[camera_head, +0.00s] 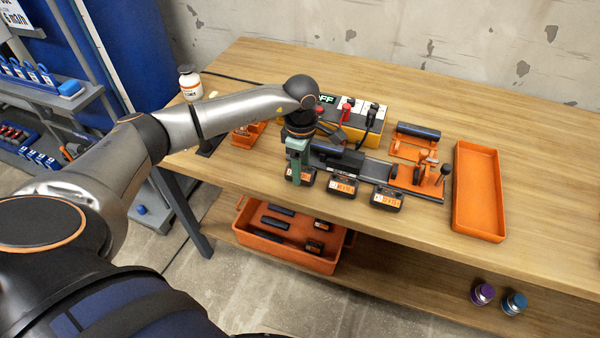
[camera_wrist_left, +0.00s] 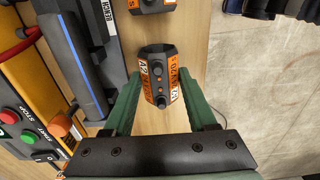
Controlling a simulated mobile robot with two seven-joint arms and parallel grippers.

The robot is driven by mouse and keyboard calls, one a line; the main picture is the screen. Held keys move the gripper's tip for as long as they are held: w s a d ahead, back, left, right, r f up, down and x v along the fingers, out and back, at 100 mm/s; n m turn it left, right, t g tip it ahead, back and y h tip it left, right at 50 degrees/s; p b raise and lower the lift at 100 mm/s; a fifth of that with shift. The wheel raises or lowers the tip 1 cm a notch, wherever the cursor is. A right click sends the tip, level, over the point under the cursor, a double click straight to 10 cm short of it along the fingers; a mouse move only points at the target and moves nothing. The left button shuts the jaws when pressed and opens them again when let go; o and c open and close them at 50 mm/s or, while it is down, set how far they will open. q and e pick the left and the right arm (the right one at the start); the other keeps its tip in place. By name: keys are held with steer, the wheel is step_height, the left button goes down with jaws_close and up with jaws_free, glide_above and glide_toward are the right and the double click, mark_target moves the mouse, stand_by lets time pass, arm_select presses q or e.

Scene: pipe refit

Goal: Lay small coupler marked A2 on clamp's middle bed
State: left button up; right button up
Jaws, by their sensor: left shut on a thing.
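The small coupler marked A2 (camera_wrist_left: 160,78) is black with orange label bands. It sits between the green fingers of my left gripper (camera_wrist_left: 163,92) in the left wrist view, and the fingers are shut on it. In the head view my left gripper (camera_head: 298,160) points down at the left end of a row of couplers, at the table's front side. The clamp (camera_head: 376,170) is a dark grey rail with orange parts at its right end, just behind the row. My arm hides part of its left end. I cannot make out its middle bed clearly. My right gripper is not in view.
Two similar couplers (camera_head: 342,186) (camera_head: 386,197) stand to the right of the gripper. A yellow control box (camera_head: 362,125) stands behind the clamp. An empty orange tray (camera_head: 479,190) lies to the right. An orange crate (camera_head: 290,240) with parts sits on the lower shelf.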

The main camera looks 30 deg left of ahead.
arm_select(q)
steer(key=c, duration=0.5)
steer(key=shift+o, duration=0.2)
steer(key=shift+r, duration=0.15)
steer(key=shift+r+p, duration=0.95)
steer(key=shift+r, duration=0.45)
steer(key=shift+r, duration=0.1)
steer(key=shift+r+p, duration=0.7)
steer(key=shift+r, duration=0.2)
